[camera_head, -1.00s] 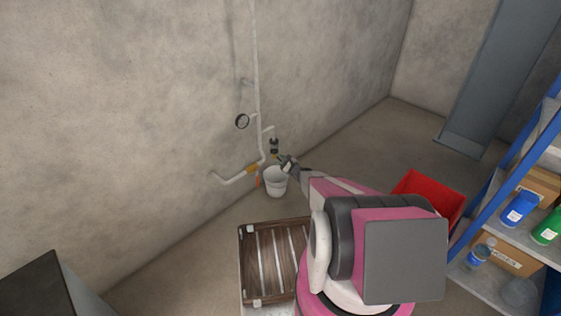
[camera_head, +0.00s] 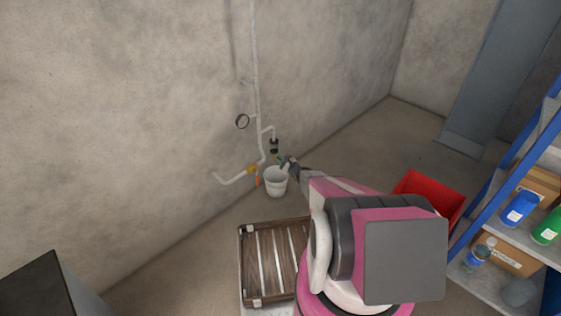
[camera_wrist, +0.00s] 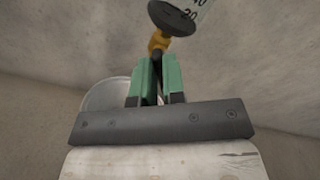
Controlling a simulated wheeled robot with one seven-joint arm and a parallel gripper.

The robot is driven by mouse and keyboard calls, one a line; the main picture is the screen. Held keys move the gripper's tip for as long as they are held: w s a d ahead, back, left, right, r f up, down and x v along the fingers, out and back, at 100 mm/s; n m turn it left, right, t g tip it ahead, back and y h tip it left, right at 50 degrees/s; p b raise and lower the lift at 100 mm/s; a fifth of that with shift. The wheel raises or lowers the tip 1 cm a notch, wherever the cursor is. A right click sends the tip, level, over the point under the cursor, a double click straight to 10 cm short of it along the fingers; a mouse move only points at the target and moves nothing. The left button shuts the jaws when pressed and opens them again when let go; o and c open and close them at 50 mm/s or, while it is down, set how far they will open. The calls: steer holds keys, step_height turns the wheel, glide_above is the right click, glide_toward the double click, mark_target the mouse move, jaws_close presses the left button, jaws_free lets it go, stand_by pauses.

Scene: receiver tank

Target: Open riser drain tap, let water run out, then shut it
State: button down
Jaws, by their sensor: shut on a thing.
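The riser (camera_head: 256,75) is a pale pipe running down the wall, with a side branch ending in a dark fitting (camera_head: 274,143). In the wrist view a brass tap body (camera_wrist: 158,43) sits below a dark round part (camera_wrist: 171,17) with a clear, marked scale. My gripper (camera_wrist: 157,72) has its green fingers shut on the dark tap handle (camera_wrist: 158,66) under the brass. In the head view my gripper (camera_head: 284,160) is just below the branch, above the bucket. A white bucket (camera_head: 276,185) stands on the floor beneath; its inside is mostly hidden. I see no running water.
A wooden slatted crate (camera_head: 270,262) stands in front. A red bin (camera_head: 428,195) and a blue shelf (camera_head: 497,172) are at the right. Floor behind the bin is clear.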

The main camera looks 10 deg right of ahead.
steer(key=n, duration=1.1)
steer(key=shift+r, duration=0.2)
stand_by(0.5)
steer(key=c, duration=1.2)
jaws_free()
steer(key=shift+d, duration=0.1)
steer(key=v, duration=1)
steer(key=shift+s+d, duration=0.15)
steer(key=shift+s, duration=0.15)
